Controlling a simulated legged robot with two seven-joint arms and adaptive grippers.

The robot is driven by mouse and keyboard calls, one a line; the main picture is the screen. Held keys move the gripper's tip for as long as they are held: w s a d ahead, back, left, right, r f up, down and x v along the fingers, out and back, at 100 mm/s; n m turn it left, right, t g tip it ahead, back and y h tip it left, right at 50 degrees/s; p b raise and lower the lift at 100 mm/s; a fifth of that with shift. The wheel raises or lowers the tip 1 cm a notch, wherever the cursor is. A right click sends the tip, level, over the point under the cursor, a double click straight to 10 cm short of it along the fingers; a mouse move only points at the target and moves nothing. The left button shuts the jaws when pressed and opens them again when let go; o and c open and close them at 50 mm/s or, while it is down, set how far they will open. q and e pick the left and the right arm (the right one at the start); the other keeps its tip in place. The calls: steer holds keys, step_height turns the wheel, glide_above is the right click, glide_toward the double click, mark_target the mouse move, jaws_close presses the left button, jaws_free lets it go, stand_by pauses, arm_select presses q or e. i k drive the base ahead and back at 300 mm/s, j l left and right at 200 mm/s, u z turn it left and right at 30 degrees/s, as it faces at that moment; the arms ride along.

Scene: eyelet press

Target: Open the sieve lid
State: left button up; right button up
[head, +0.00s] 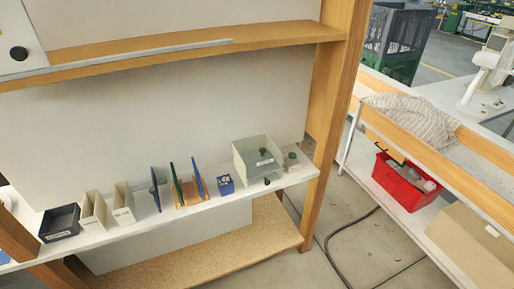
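No part is clearly recognisable as a sieve lid. A pale grey-green box (243,166) stands near the right end of the white lower shelf, with a dark knob (263,152) and a small label on it. A second dark knob (267,181) shows low at its front. I cannot tell whether this box is the sieve or whether any lid is open. A white panel (12,33) with a black round knob (18,53) shows at the upper left, cut off by the picture edge. Neither of my grippers is in view.
The white shelf (139,229) also holds a small green-topped container (292,161), a blue box (226,185), upright plates, beige holders (123,204) and a dark tray (60,223). A wooden post (329,110) stands right of it. A red bin (400,187) and cloth (414,117) are farther right.

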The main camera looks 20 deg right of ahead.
mark_target(262, 150)
steer(key=z, duration=0.95)
